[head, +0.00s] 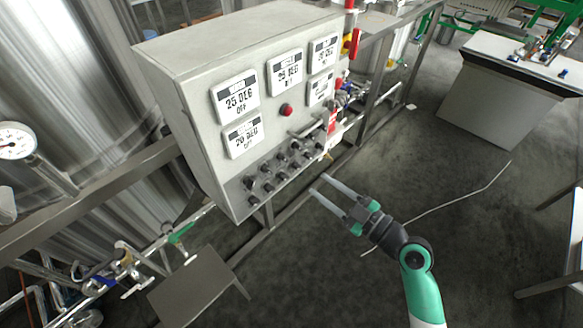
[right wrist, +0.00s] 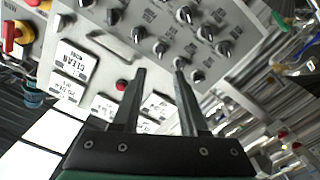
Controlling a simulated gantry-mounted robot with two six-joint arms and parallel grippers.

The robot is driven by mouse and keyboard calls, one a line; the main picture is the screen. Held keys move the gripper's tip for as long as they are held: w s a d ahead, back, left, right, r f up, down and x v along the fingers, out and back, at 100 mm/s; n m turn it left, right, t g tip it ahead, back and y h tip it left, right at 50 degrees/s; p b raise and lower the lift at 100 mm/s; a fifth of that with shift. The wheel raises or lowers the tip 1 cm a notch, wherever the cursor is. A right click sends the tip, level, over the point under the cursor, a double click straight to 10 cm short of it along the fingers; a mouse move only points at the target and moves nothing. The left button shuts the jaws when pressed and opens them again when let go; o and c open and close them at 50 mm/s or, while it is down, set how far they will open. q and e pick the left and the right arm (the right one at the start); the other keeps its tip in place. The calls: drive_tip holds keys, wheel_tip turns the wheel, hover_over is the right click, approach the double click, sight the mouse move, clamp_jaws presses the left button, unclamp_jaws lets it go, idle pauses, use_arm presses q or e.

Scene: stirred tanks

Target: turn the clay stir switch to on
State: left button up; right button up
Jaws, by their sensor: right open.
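A grey control cabinet (head: 205,130) carries two rows of black rotary switches (head: 268,187) along the lower part of its front. The same switches (right wrist: 187,14) show close up in the right wrist view, with small labels. I cannot read which one is the clay stir switch. My right gripper (head: 317,184) is open and empty, with its two fingers apart, in front of and just right of the switch rows. In the right wrist view my right gripper (right wrist: 160,70) points at the panel, with one knob (right wrist: 181,63) near its right fingertip. My left gripper is not in view.
White label displays (head: 235,97) and a red button (head: 286,110) sit above the switches. A metal handle (right wrist: 115,48) stands out from the panel. A red and yellow switch (head: 352,42) is on the cabinet's right side. Steel tanks (head: 70,80) stand left.

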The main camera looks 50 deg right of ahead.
sight(286, 160)
drive_tip(key=w, duration=1.1)
clamp_jaws()
